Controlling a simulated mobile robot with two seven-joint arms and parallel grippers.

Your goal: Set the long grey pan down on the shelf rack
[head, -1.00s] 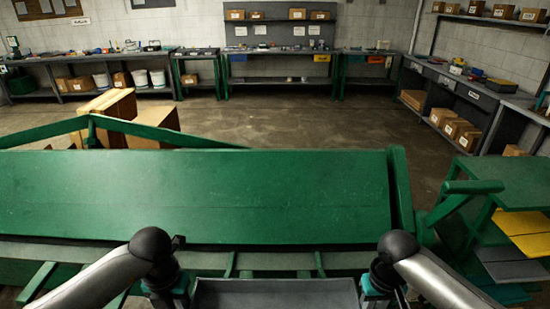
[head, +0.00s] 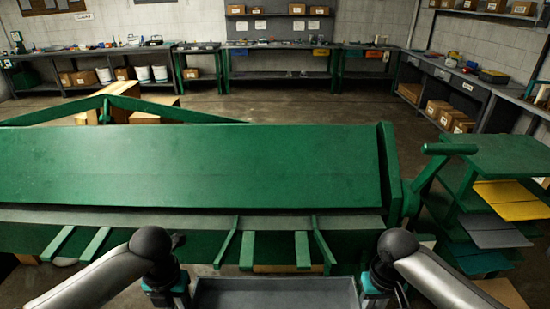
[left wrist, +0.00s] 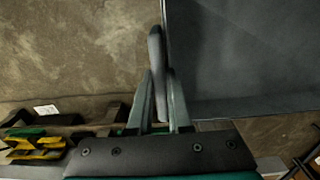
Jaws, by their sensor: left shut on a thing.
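The long grey pan (head: 275,293) is at the bottom middle of the head view, close in front of me, its lower part cut off by the picture edge. My left gripper (head: 178,298) is at its left end.
A large green sheet-metal machine (head: 190,165) stands across the front, its bars pointing toward me. Cardboard boxes (head: 130,105) stand behind it. Workbenches (head: 280,75) line the back wall, and another bench (head: 460,90) runs along the right. Open floor (head: 290,103) lies between.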

